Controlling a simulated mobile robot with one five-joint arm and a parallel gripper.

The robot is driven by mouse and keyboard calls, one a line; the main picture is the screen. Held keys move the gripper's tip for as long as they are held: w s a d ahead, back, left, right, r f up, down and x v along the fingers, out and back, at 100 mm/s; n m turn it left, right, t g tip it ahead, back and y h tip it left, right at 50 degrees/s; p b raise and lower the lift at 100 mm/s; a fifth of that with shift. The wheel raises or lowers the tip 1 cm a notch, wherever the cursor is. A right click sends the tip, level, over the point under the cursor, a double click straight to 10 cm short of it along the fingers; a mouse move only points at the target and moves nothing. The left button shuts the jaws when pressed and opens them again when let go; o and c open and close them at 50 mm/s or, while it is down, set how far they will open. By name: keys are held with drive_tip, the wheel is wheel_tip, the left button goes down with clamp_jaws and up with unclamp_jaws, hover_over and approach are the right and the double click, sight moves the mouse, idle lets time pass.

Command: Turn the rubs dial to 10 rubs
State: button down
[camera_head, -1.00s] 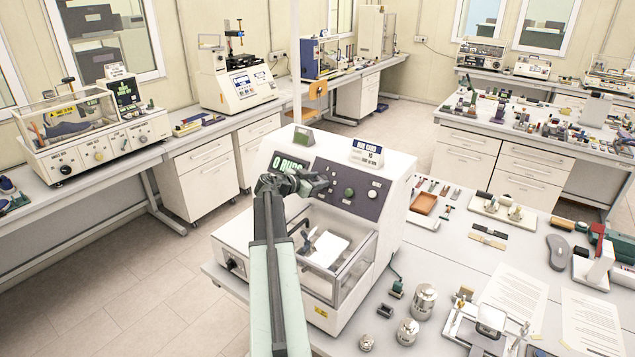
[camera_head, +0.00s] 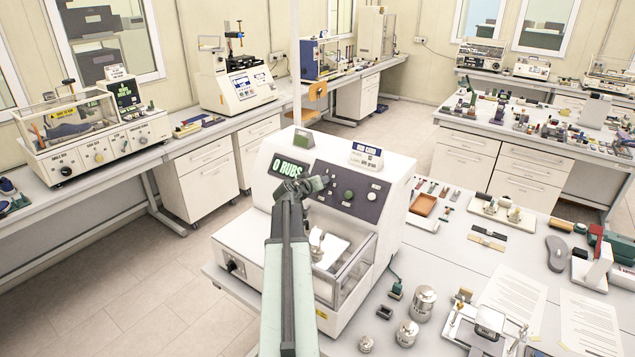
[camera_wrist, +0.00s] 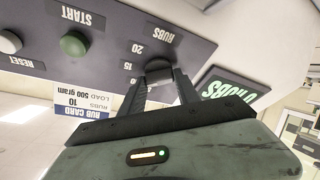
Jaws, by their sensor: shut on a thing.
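The rubs dial (camera_wrist: 158,65) is a dark round knob on the machine's dark panel (camera_head: 348,188). The labels 10, 15 and 20 are printed beside it in the wrist view, which is upside down. My gripper (camera_wrist: 160,78) has one finger on each side of the dial and is shut on it. In the head view my gripper (camera_head: 322,182) is at the panel's left part and hides the dial. The display (camera_head: 290,168) reads 0 RUBS; it also shows in the wrist view (camera_wrist: 232,90). The dial's pointer is too dark to make out.
A green START button (camera_wrist: 74,43) and a pale RESET button (camera_wrist: 10,42) sit on the same panel. A rub card (camera_head: 367,155) reading 10 rubs, load 500 gram stands on top of the machine. A clear-walled chamber (camera_head: 355,270) is below the panel.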

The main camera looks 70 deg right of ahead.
drive_tip(key=shift+n+t+y+p, duration=0.35)
drive_tip(key=shift+n+t, duration=0.15)
drive_tip(key=shift+n, duration=1)
drive_tip(key=c, duration=0.9)
unclamp_jaws()
drive_tip(key=p+v, duration=0.3)
drive_tip(key=v, duration=0.4)
drive_tip(key=shift+a+r, duration=0.1)
drive_tip(key=shift+a, duration=0.25)
